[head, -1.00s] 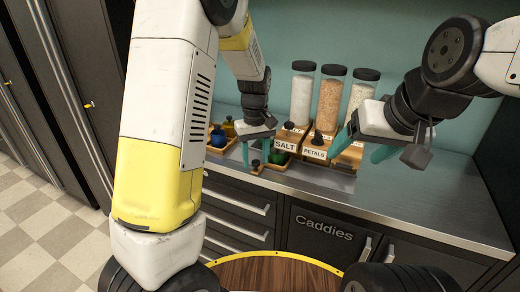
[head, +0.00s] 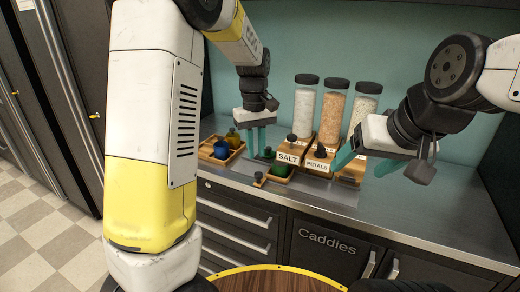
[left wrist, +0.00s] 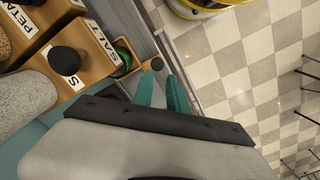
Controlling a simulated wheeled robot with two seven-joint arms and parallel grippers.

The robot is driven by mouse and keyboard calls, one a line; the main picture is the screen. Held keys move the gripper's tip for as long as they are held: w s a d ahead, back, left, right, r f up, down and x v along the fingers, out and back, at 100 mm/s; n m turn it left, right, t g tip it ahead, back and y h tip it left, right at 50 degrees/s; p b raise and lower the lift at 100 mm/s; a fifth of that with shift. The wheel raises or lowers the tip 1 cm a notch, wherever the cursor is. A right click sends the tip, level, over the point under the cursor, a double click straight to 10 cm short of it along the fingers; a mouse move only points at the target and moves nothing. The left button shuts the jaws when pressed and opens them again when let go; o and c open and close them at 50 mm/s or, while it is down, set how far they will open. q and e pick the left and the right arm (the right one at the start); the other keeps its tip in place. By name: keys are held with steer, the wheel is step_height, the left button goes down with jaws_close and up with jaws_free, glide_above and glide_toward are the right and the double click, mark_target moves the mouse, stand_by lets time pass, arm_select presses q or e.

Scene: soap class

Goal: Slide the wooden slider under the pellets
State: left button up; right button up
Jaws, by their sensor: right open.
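The third container (head: 364,106), with pale contents, stands at the right of the dispenser row. Its wooden base (head: 352,171) is mostly hidden behind my right gripper (head: 361,165), so its label and slider cannot be made out. The right gripper's teal fingers are wide apart, one at each side of that base; contact cannot be told. My left gripper (head: 256,150) is empty above the small trays, left of the salt dispenser. In the left wrist view its fingers (left wrist: 161,76) show a narrow gap, with a black knob (left wrist: 157,63) beyond their tips.
The salt (head: 304,107) and petals (head: 332,112) containers stand on wooden bases with black knobs. Wooden trays (head: 210,158) with blue, yellow and green bottles are on the left. The metal counter (head: 430,205) is clear at right. A round wooden top (head: 275,281) is in front.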

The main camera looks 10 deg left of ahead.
arm_select(q)
steer(key=a+n+h, duration=0.1)
steer(key=a+n, duration=0.1)
steer(key=a+n+g+h, duration=0.1)
steer(key=a+n, duration=0.1)
steer(key=a, duration=0.1)
steer(key=w+a+f+n+h, duration=0.1)
steer(key=a, duration=0.1)
steer(key=shift+a+n+g+h, duration=0.3)
steer(key=shift+n+g, duration=0.1)
jaws_close()
steer(key=w+a+r+n+h, duration=0.1)
steer(key=w+a+n+h, duration=0.1)
steer(key=a+n+h, duration=0.3)
steer(key=shift+m+t+y, duration=0.3)
steer(key=shift+y, duration=0.1)
steer(key=x, duration=0.8)
steer(key=shift+s+d+f, duration=0.1)
steer(key=shift+s+f, duration=0.15)
steer(key=d, duration=0.3)
steer(key=shift+s+d+f, duration=0.15)
steer(key=shift+s+f, duration=0.15)
steer(key=shift+d+f, duration=0.1)
steer(key=shift+d, duration=0.25)
